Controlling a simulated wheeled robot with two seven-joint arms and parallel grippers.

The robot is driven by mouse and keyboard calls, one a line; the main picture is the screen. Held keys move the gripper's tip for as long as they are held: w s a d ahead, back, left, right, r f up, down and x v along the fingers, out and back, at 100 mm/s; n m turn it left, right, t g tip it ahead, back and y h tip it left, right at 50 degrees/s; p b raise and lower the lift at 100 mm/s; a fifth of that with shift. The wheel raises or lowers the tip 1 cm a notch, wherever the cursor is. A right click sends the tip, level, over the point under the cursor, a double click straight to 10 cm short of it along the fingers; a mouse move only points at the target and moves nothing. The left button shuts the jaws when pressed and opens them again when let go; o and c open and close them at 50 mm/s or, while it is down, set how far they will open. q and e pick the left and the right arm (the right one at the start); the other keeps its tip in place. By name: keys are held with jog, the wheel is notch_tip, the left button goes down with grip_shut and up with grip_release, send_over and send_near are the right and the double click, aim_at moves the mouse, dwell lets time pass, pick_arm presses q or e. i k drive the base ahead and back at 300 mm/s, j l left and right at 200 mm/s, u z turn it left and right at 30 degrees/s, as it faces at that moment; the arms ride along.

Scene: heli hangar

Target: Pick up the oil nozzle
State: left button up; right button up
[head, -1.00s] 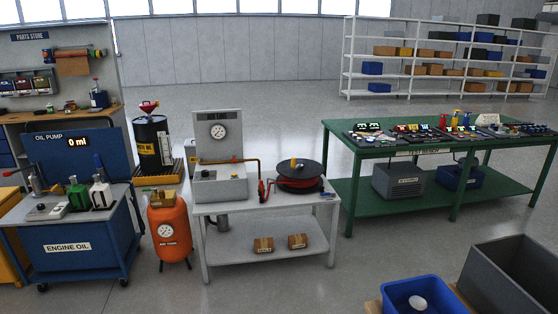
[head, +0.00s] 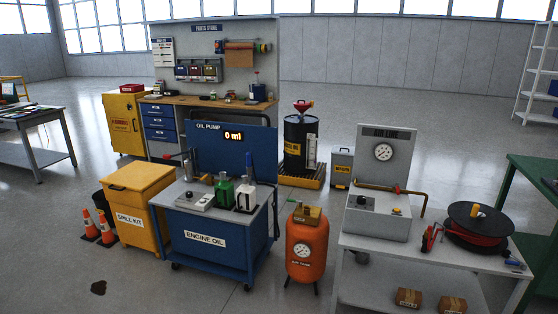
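The engine oil cart (head: 204,238) is blue with a grey top and stands left of centre in the head view. Its back panel (head: 258,146) reads OIL PUMP and shows 0 ml. On its top are a green container (head: 224,192), a white container (head: 246,197), a flat grey unit (head: 195,200) and an upright grey piece (head: 188,166) at the back left. A slim blue upright part (head: 248,164) shows by the white container. I cannot tell for sure which small part is the oil nozzle. Neither of my grippers is in view.
A yellow spill kit bin (head: 137,215) stands close left of the cart, with orange cones (head: 105,226) beyond. An orange air tank (head: 306,250) and an air line bench (head: 375,246) stand to the right. A dark spot (head: 98,288) lies on the open floor in front.

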aim_at(249, 163)
jog(key=i+u, duration=0.25)
jog(key=i, duration=1.15)
jog(key=i+z, duration=0.1)
jog(key=i, duration=0.4)
jog(key=i+j+z, duration=0.1)
jog(key=i, duration=0.4)
jog(key=i+j+z, duration=0.1)
jog(key=i, duration=0.35)
jog(key=i+j+z, duration=0.15)
jog(key=i, duration=0.35)
